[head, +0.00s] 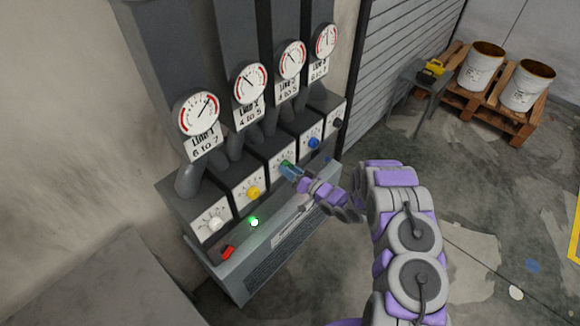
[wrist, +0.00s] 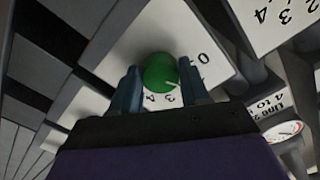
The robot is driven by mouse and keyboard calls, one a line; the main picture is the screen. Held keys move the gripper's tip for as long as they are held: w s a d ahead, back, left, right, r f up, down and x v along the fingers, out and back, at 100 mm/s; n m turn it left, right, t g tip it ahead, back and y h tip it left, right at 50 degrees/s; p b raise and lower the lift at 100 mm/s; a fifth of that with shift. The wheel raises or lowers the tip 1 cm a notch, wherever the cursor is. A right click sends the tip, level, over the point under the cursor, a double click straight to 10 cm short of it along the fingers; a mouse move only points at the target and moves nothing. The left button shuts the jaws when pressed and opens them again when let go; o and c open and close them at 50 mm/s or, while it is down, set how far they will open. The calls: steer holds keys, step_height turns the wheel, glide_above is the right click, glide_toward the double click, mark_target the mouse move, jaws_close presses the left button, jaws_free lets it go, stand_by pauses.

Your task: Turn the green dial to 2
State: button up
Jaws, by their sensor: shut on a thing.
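The green dial (head: 286,164) sits on the middle white plate of a row of dials on the grey panel. In the wrist view the green dial (wrist: 160,72) shows as a round knob with a white pointer line at its lower right. The numbers 0, 3 and 4 are partly visible around it; other marks are hidden by my fingers. My gripper (head: 290,172) reaches the dial from the right. In the wrist view my gripper (wrist: 160,84) has its blue fingers on either side of the knob, shut on it.
A white dial (head: 215,223) and a yellow dial (head: 253,192) are to the left, a blue dial (head: 314,143) to the right. Round gauges stand above. A red switch (head: 228,252) and a lit green lamp (head: 254,222) are below. Buckets (head: 481,68) stand on a pallet at the back right.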

steer(key=m+p, duration=0.1)
steer(key=m, duration=0.3)
steer(key=shift+m+p, duration=0.35)
steer(key=shift+m, duration=0.05)
steer(key=shift+d, duration=0.1)
stand_by(0.3)
steer(key=o, duration=1.1)
steer(key=shift+w, duration=0.1)
steer(key=shift+c, duration=0.2)
steer(key=v, duration=1.7)
steer(key=shift+d, duration=0.2)
steer(key=shift+f, duration=0.1)
